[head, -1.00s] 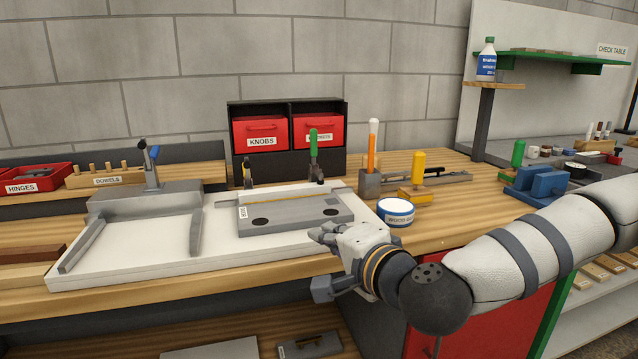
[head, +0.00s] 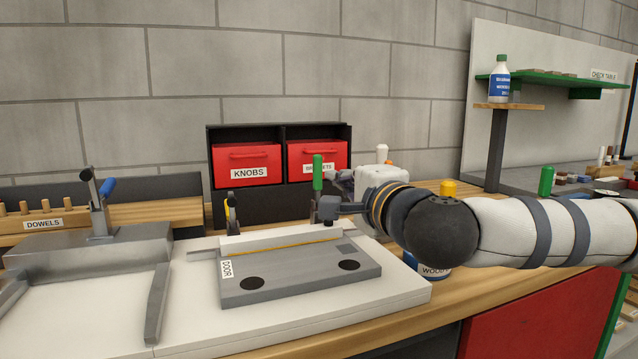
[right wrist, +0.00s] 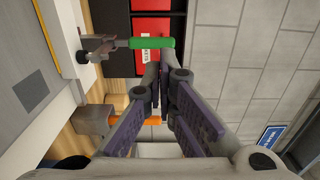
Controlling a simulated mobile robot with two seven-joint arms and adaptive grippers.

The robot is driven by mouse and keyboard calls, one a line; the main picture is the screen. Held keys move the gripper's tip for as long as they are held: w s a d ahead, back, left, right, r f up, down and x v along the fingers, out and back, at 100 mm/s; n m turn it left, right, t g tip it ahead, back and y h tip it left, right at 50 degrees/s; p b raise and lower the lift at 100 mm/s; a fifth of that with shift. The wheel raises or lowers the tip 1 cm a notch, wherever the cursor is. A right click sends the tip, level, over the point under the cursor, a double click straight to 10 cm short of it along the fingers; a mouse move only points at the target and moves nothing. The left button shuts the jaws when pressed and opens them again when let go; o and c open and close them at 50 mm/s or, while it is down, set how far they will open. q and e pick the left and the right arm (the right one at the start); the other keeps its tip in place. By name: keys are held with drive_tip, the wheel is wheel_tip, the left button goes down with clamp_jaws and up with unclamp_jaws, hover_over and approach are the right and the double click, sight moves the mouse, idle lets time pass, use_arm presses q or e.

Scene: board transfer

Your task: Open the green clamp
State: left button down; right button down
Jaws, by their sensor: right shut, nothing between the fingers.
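The green clamp (head: 318,174) stands at the back right corner of the grey door board, its green handle upright. In the right wrist view its handle (right wrist: 152,43) lies across the picture just beyond the fingertips, with its grey metal base to the left. My right gripper (head: 345,178) is just right of the handle in the head view, its fingers pointing at it. The fingertips (right wrist: 164,70) are together and empty. They overlap the handle's edge in the wrist view; I cannot tell whether they touch it. My left gripper is not in view.
The grey board labelled DOOR (head: 300,283) lies on a white fixture (head: 400,293). A yellow-handled clamp (head: 231,212) stands at its back left. Red bins (head: 246,165) stand behind. A wood glue tub (head: 434,272) is partly hidden under my right arm.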

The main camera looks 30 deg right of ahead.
sight(318, 165)
drive_tip(key=x, duration=0.8)
drive_tip(key=shift+w+d+r, duration=0.1)
drive_tip(key=shift+w+r, duration=0.05)
drive_tip(key=shift+w, duration=0.1)
